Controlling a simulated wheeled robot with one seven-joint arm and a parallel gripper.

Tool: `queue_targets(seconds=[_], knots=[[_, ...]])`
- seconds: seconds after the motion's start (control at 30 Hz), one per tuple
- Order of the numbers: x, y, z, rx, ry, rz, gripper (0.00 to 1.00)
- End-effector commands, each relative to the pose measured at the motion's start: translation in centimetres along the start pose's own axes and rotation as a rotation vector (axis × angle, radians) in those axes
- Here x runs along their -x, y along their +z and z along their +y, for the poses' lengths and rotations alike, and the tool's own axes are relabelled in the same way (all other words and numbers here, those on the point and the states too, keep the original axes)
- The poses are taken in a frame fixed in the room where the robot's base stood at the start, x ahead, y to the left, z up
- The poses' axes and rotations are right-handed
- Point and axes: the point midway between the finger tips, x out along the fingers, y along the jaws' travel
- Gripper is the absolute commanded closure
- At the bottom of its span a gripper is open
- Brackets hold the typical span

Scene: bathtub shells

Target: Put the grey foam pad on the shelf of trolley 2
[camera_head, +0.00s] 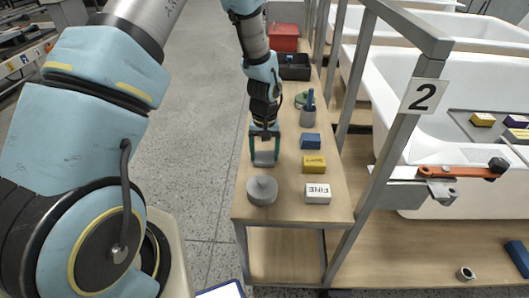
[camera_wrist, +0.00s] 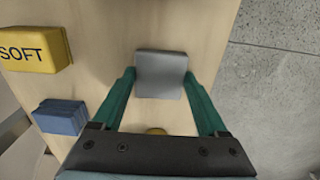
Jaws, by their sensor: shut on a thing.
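My gripper (camera_head: 264,160) is over the wooden shelf (camera_head: 338,205) on the left side of trolley 2, marked by a "2" plate (camera_head: 424,96). Its green fingers are shut on the grey foam pad (camera_head: 265,157). In the wrist view the pad (camera_wrist: 161,75) sits between the fingertips (camera_wrist: 160,78), with shelf wood behind it. The pad is near the shelf's left edge. I cannot tell whether it touches the shelf or hangs just above it.
On the shelf are a round grey knobbed piece (camera_head: 262,191), a white "FINE" block (camera_head: 317,194), a yellow "SOFT" block (camera_head: 314,165), a blue block (camera_head: 310,141), a grey cup (camera_head: 308,117) and a black bin (camera_head: 294,67). The trolley post (camera_head: 385,165) rises at right.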

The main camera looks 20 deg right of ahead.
Motion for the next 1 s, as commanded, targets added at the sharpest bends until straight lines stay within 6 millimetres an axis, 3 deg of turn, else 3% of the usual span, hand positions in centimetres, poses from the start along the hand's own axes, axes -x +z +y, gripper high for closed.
queue_targets(seconds=[0.2,0.23,0.4,0.77,1.0], knots=[[-0.5,0.0,0.0,0.0,0.0,-0.001,0.76],[-0.3,0.0,0.0,0.0,0.0,0.0,0.21],[-0.3,0.0,0.0,0.0,0.0,-0.001,0.02],[0.4,-0.1,0.0,0.0,0.0,0.001,0.0],[4.2,-0.1,0.0,0.0,0.001,0.005,0.0]])
